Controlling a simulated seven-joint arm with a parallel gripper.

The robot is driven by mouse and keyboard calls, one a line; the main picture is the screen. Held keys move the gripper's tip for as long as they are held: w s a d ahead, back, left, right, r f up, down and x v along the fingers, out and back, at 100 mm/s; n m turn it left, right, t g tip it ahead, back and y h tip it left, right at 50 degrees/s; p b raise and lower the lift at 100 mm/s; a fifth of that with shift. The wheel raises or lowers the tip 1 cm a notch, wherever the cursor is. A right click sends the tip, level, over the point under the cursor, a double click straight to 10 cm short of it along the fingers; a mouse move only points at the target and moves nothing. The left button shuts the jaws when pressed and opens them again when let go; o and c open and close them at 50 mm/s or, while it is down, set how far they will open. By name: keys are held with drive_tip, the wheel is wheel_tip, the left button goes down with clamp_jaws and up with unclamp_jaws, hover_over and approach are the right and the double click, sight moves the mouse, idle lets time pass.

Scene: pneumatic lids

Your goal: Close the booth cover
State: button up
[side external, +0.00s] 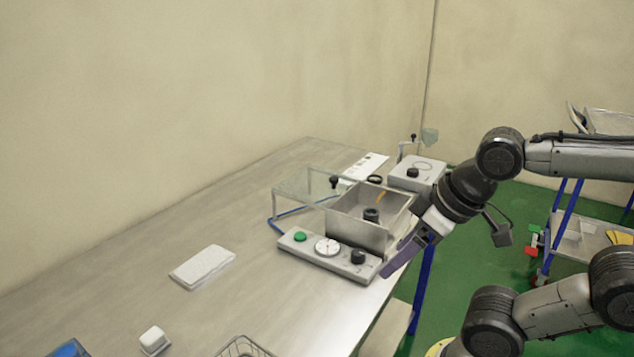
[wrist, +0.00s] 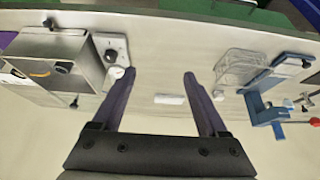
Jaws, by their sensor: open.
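The booth (side external: 358,238) is a grey metal box, open at the top, with a dark round part inside. Its clear cover (side external: 300,184) with a black knob (side external: 335,182) appears swung open to the left of the box. A panel in front (side external: 310,258) carries a green button, a dial and a black knob. In the wrist view the booth (wrist: 84,62) is at upper left. My gripper (side external: 402,258) is at the booth's right front corner, its purple fingers angled down. In the wrist view my gripper (wrist: 159,73) is open with nothing between its fingertips.
A second grey unit (side external: 418,170) with a small raised clear flap stands behind the booth. A white slab (side external: 203,266) and a small white block (side external: 153,338) lie on the table. A wire basket (side external: 243,348) is at the front. The table's left side is largely clear.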

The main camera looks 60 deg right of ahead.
drive_tip(key=shift+c, duration=1.1)
drive_tip(key=r, duration=0.2)
drive_tip(key=w+r+n, duration=0.1)
drive_tip(key=shift+w+a+r, duration=0.2)
drive_tip(key=shift+r, duration=0.15)
drive_tip(key=c, duration=0.5)
drive_tip(key=shift+n+t, duration=0.3)
drive_tip(key=w+r, duration=0.4)
drive_tip(key=r, duration=0.1)
drive_tip(key=shift+w+d+r, duration=0.15)
drive_tip(key=shift+w+d, duration=0.15)
clamp_jaws()
drive_tip(key=w+d+r, duration=0.2)
drive_tip(key=w+r, duration=0.3)
drive_tip(key=w, duration=0.2)
drive_tip(key=m+g, duration=0.2)
drive_tip(key=m, duration=0.1)
hover_over(323, 184)
drive_tip(key=s, duration=0.1)
wheel_tip(323, 184, down, 8)
drive_tip(key=shift+h, duration=0.3)
drive_tip(key=x, duration=0.8)
drive_tip(key=shift+f, duration=0.4)
drive_tip(key=shift+s+f, duration=0.1)
drive_tip(key=shift+f, duration=0.2)
drive_tip(key=shift+s+a+f, duration=0.15)
drive_tip(key=shift+s, duration=0.7)
drive_tip(key=shift+s+a+f, duration=0.1)
drive_tip(key=shift+s, duration=0.75)
